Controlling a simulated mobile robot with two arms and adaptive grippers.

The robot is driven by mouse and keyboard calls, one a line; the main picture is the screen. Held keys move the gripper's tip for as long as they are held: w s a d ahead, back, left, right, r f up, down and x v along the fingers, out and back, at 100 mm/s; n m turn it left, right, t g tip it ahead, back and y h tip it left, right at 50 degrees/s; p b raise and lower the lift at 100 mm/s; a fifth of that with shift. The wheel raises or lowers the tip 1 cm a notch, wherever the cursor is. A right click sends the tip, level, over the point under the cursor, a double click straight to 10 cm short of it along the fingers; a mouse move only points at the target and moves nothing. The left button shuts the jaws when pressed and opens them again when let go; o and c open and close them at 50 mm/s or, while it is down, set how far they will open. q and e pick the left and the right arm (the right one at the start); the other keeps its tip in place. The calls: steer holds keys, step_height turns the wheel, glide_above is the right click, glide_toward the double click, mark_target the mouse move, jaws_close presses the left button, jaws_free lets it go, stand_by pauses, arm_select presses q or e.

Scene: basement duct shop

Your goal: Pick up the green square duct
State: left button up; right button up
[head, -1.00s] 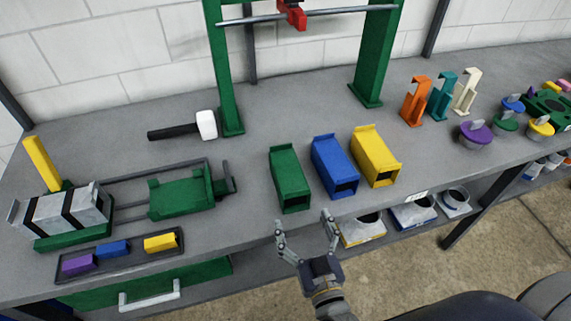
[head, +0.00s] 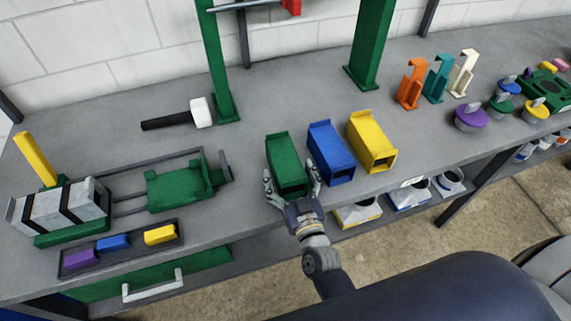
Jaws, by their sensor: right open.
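The green square duct (head: 285,160) lies on the grey workbench in the head view, left of the blue square duct (head: 330,150) and the yellow square duct (head: 371,140). My right gripper (head: 293,178) is open at the duct's near end, with one finger on each side of it. The right finger sits in the narrow gap between the green and blue ducts. Whether the fingers touch the duct I cannot tell. The palm hides part of the duct's near opening. My left gripper is not in view.
A black mallet with a white head (head: 201,112) lies behind to the left. A green vise-like fixture (head: 180,190) and a dark tray (head: 175,243) with small coloured blocks stand left. Orange, teal and white brackets (head: 411,84) stand right. The bench's front edge (head: 235,252) runs below the duct.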

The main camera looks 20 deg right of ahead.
steer(key=shift+w+f, duration=0.1)
steer(key=shift+w, duration=1.05)
steer(key=shift+c, duration=1.4)
steer(key=c, duration=0.9)
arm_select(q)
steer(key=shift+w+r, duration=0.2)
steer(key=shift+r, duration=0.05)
arm_select(e)
steer(key=shift+o, duration=0.2)
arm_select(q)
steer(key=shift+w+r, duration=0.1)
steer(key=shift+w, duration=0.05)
